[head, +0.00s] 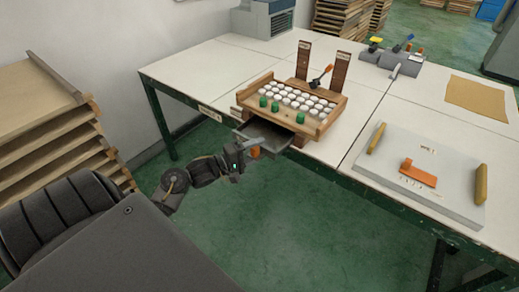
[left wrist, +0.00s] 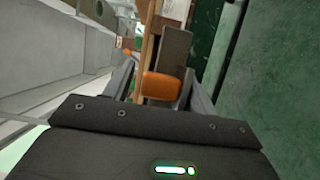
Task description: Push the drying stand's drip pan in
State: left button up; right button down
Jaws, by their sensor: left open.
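The wooden drying stand (head: 333,112) sits at the table's front edge, holding rows of white round pieces and a few green ones. Its dark grey drip pan (head: 268,139) sticks out at the front, past the table edge. The pan's orange handle (head: 255,152) is partly hidden by my left gripper (head: 244,150), which is at the pan's outer end. In the left wrist view the orange handle (left wrist: 162,86) shows between the open fingers (left wrist: 160,92), with the pan (left wrist: 174,48) behind it. I cannot tell whether the fingers touch the handle. My right gripper is not in view.
The white table (head: 200,70) has a green frame. A grey slab (head: 420,170) with an orange piece lies at the right, and a brown sheet (head: 477,97) behind it. Stacked wooden trays (head: 50,120) stand at the left. The green floor in front of the table is clear.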

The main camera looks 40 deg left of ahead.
pick_arm(q)
jog(key=shift+x, duration=0.75)
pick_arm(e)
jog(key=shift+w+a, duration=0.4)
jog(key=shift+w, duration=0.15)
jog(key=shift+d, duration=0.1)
